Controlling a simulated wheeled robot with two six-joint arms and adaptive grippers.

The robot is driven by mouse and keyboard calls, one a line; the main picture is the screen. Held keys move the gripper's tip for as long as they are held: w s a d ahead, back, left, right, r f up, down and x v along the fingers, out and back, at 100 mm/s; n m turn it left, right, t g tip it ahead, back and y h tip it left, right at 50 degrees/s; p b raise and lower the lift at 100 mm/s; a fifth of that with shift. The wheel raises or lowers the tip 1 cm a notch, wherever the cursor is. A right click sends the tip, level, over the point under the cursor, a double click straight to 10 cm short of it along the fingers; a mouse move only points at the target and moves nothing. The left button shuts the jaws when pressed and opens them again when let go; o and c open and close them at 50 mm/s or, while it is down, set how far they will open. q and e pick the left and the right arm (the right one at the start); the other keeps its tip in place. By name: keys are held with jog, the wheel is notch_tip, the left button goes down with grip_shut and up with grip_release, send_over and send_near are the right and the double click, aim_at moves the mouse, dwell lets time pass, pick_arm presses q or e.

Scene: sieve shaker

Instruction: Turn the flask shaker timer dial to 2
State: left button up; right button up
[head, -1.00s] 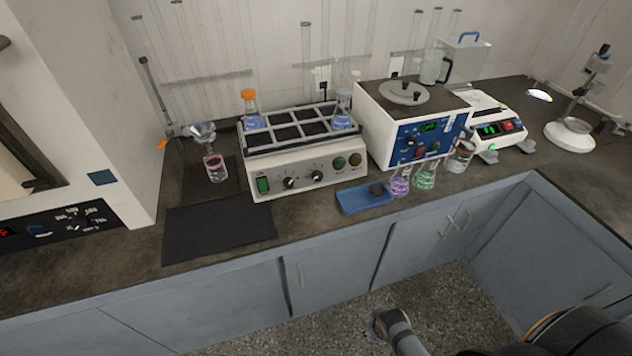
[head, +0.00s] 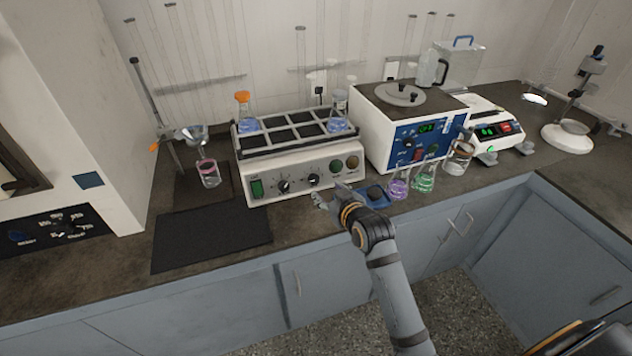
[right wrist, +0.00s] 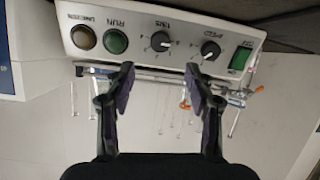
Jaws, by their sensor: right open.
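The flask shaker (head: 302,175) is a white box with a flask rack on top. Its timer dial (head: 313,180) is the right one of two black knobs on the front panel. In the right wrist view the panel appears upside down, with the timer dial (right wrist: 160,42) at upper centre. The number under its pointer is too small to read surely. My right gripper (head: 329,195) is in front of the panel, open and empty. In the right wrist view its fingertips (right wrist: 160,70) lie to either side of the timer dial's line, apart from it. My left gripper is not in view.
The speed dial (right wrist: 210,50) and green switch (right wrist: 240,58) sit beside the timer dial. A blue tray (head: 373,199) and flasks with purple (head: 398,188) and green liquid (head: 424,180) stand right of my gripper. A dark mat (head: 212,238) lies at front left.

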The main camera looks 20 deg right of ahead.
aim_at(315, 180)
jog(key=x, duration=1)
jog(key=shift+w+f, duration=0.1)
jog(key=shift+f, duration=0.1)
grip_shut()
